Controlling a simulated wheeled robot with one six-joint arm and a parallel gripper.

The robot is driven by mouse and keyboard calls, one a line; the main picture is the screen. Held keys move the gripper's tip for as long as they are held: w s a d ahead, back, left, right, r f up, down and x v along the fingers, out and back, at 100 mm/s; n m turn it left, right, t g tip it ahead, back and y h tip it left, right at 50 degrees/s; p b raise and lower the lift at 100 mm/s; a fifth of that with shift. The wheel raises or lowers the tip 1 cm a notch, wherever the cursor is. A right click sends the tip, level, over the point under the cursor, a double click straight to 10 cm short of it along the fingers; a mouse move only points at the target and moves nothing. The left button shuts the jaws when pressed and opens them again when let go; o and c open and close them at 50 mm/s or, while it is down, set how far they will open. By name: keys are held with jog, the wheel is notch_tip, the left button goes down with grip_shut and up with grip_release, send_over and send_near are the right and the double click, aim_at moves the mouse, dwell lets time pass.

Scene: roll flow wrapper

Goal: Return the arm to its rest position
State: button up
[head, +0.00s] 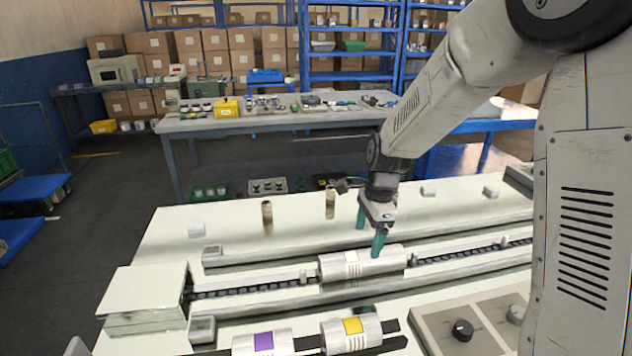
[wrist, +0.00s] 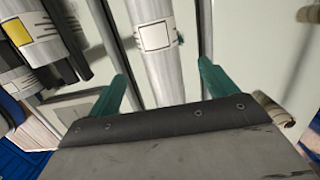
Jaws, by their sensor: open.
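My gripper (head: 369,231) hangs from my arm over the white machine bed, with its green fingers apart and nothing between them. In the head view it is just above and behind a silver roll (head: 345,268) with a white label, which lies in the middle channel over the chain. In the wrist view the open gripper (wrist: 161,92) shows a green finger on each side, and the silver roll (wrist: 150,65) runs lengthwise ahead between them. I cannot tell whether a finger touches the roll.
Two more rolls, one with a purple label (head: 263,341) and one with a yellow label (head: 352,332), lie on dark rails at the front. A control panel with knobs (head: 463,330) is at front right. Two tan posts (head: 267,217) stand behind. A cluttered workbench (head: 280,118) is farther back.

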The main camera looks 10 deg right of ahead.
jog(key=shift+s+n, duration=0.35)
jog(key=shift+n, duration=0.55)
jog(key=s+r+n, duration=0.5)
jog(key=s, duration=0.4)
jog(key=s+d+r+n+t+h, duration=0.1)
jog(key=s+r+n, duration=0.4)
jog(key=s, duration=0.5)
jog(key=s+d+r+n, duration=0.1)
jog(key=s+r+n, duration=0.5)
jog(key=s, duration=0.4)
jog(key=shift+s, duration=0.2)
